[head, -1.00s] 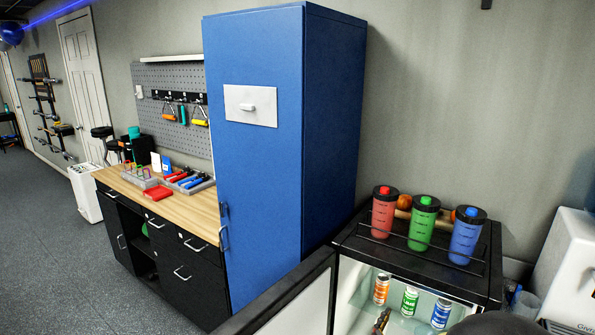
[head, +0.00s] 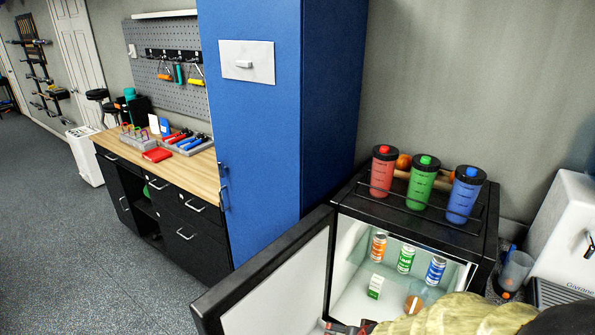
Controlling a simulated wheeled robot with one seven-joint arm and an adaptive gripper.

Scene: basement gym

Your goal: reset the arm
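Part of what looks like my arm, a khaki-yellow shape (head: 455,316) with a dark rounded part, shows along the bottom edge in front of the open mini fridge. Small dark and red parts (head: 345,328) at the bottom edge, left of it, may be my gripper. They are cut off by the frame, so its fingers and anything between them cannot be made out.
The fridge door (head: 270,285) stands open to the left. Inside are orange, green and blue cans (head: 407,259), a small green-white carton (head: 375,287) and a brownish round item (head: 413,304). Red, green and blue shakers (head: 422,184) stand on top. A blue cabinet (head: 262,130) is behind.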

